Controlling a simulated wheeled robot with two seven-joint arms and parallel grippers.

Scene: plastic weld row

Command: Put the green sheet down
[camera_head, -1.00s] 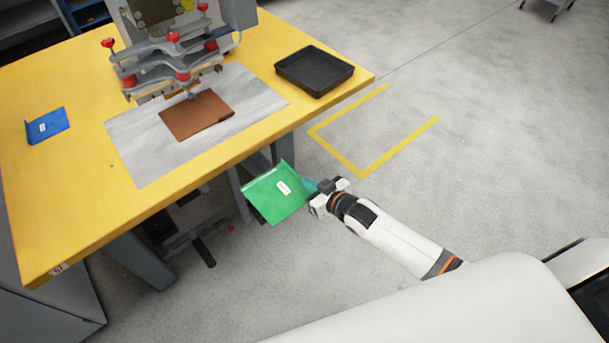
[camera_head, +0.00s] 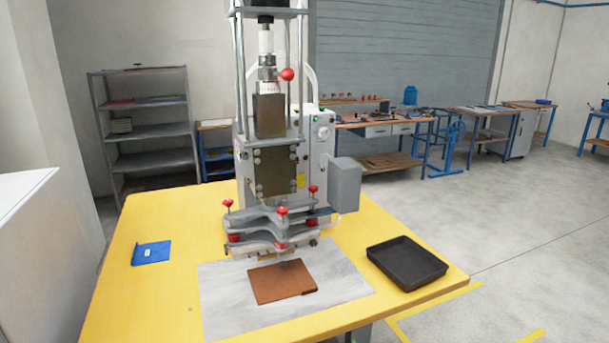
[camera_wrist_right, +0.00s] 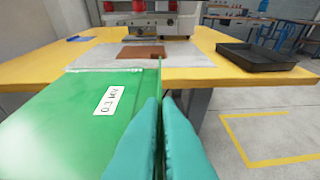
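The green sheet (camera_wrist_right: 75,125) fills the lower left of the right wrist view, with a white label on it. My right gripper (camera_wrist_right: 163,105) has its teal fingertips shut on the sheet's right edge. It holds the sheet in front of the yellow table (camera_head: 125,275), apart from the tabletop as far as I can see. The head view shows neither the gripper nor clearly the sheet. My left gripper is in no view.
A press (camera_head: 275,165) stands on the table over a grey mat (camera_head: 225,305) with a brown sheet (camera_head: 280,282) on it. A blue sheet (camera_head: 151,252) lies left. A black tray (camera_head: 407,262) sits at the right. The table's left front is clear.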

